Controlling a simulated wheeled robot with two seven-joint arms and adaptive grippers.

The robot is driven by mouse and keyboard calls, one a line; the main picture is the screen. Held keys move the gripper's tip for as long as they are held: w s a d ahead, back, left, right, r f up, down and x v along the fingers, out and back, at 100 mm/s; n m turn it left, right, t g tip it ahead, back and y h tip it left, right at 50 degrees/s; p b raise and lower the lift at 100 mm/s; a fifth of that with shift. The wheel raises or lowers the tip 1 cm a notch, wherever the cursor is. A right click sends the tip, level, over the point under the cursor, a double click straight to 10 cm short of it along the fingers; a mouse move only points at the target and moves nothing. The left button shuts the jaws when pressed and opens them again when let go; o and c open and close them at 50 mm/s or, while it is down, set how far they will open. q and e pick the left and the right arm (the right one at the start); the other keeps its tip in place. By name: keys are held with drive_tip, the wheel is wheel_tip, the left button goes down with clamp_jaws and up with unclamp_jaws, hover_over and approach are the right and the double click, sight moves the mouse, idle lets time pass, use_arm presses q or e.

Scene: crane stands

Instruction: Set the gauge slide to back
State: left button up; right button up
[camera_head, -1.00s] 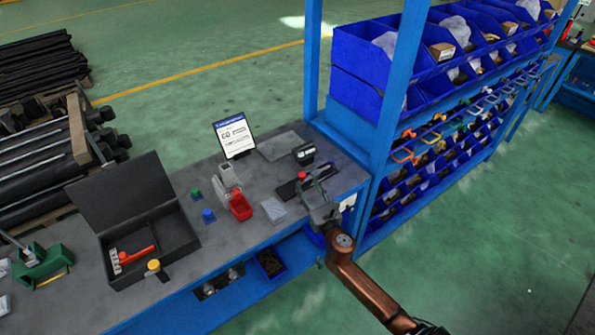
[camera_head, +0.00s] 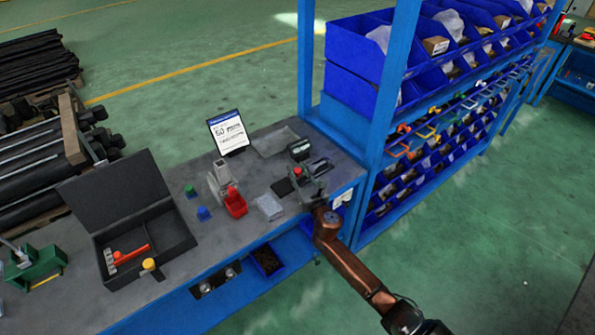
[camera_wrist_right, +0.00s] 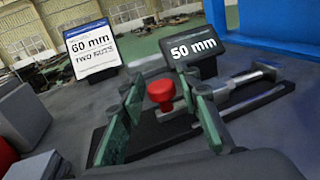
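The gauge slide has a red knob (camera_head: 297,171) on a dark base at the right end of the bench. In the right wrist view the red knob (camera_wrist_right: 161,92) stands upright beside a metal rod and rail (camera_wrist_right: 248,85). A black display (camera_wrist_right: 193,48) behind it reads 50 mm. My right gripper (camera_head: 307,187) is at the slide. In the wrist view its two greenish fingers (camera_wrist_right: 167,88) are apart, one on each side of the knob, with gaps visible. Whether the knob is fully between the fingertips in depth is unclear. My left gripper is not in view.
A sign (camera_wrist_right: 92,47) reading 60 mm stands behind on the bench. A red bin (camera_head: 235,203), a clear bag (camera_head: 269,206) and a grey device (camera_head: 221,178) lie left of the slide. A blue rack post (camera_head: 392,85) rises close on the right. An open black case (camera_head: 115,205) is farther left.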

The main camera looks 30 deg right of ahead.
clamp_jaws()
idle(0.3)
drive_tip(key=shift+s+a+p, duration=0.15)
drive_tip(key=shift+a+p, duration=0.25)
drive_tip(key=shift+a, duration=1.25)
drive_tip(key=shift+o, duration=1.8)
unclamp_jaws()
drive_tip(key=shift+s, duration=0.1)
drive_tip(key=s, duration=0.4)
drive_tip(key=s+a, duration=0.1)
drive_tip(key=s, duration=0.2)
drive_tip(key=s+a, duration=0.1)
drive_tip(key=s, duration=0.3)
drive_tip(key=shift+s, duration=0.3)
